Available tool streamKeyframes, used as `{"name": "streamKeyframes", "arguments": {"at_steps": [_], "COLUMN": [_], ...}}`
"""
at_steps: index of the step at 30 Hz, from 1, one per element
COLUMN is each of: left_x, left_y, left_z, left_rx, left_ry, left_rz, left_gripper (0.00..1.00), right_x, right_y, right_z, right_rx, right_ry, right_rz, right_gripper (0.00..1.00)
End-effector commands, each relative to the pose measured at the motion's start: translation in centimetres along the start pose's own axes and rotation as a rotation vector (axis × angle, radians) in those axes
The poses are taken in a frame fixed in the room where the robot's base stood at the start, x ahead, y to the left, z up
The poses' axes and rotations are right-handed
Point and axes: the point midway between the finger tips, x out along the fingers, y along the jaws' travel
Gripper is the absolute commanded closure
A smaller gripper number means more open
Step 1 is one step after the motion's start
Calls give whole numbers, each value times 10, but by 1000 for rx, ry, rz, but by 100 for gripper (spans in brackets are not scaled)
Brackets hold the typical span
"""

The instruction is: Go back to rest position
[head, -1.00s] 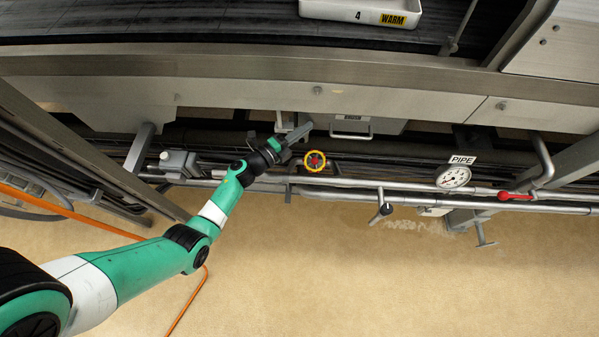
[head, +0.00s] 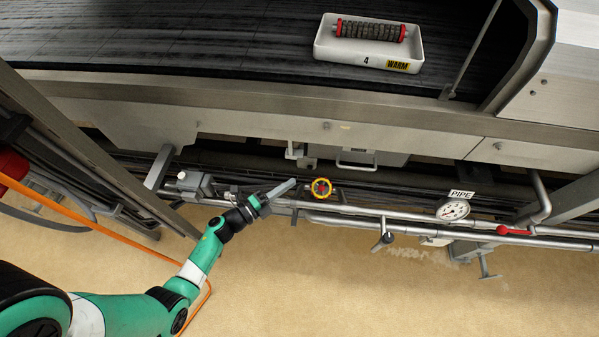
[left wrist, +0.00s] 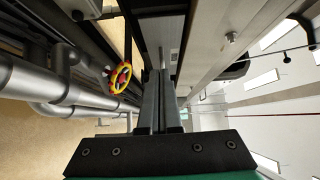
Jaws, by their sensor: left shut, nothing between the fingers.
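My left gripper (head: 284,189) is at the middle of the head view, in front of the pipes and below the steel beam. Its fingers are shut with nothing between them. In the left wrist view the two grey fingers (left wrist: 161,100) lie side by side. A yellow handwheel with a red centre (head: 321,189) is just right of the fingertips in the head view, apart from them as far as I can see. It also shows in the left wrist view (left wrist: 121,77). My right gripper is in neither view.
Pipes (head: 350,213) run across, with a gauge (head: 454,209) under a PIPE sign and a red-handled lever (head: 513,231). A white tray marked WARM (head: 340,55) holds a dark roller with red ends on the belt. A grey post stands left. The floor (head: 300,290) below is clear.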

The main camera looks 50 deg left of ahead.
Motion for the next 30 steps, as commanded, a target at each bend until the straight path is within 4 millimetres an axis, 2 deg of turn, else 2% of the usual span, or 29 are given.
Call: {"name": "streamKeyframes", "arguments": {"at_steps": [3, 14, 17, 20, 23, 24, 26, 27, 29, 30], "left_x": [-6, -5, 4, 33, 69, 81, 96, 104, 112, 115], "left_y": [0, 0, -11, -50, -118, -151, -202, -236, -289, -324], "left_z": [0, -1, -12, -28, -47, -56, -67, -73, -83, -89], "left_rx": [0, 0, 8, 47, 106, 122, 135, 135, 122, 104], "left_ry": [1, 3, 37, 107, 181, 206, 228, 235, 241, 243], "left_rz": [0, 0, -11, -68, -189, -251, -347, -410, -505, -568], "left_gripper": [100, 100, 100, 100, 100, 100, 100, 100, 100, 100], "right_x": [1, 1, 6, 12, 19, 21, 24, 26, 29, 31], "right_y": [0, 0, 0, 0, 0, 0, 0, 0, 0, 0], "right_z": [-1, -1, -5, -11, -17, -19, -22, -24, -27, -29], "right_rx": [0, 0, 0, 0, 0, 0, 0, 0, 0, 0], "right_ry": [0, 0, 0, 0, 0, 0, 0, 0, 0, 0], "right_rz": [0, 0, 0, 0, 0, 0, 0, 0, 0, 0], "right_gripper": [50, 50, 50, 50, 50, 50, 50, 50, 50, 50]}}
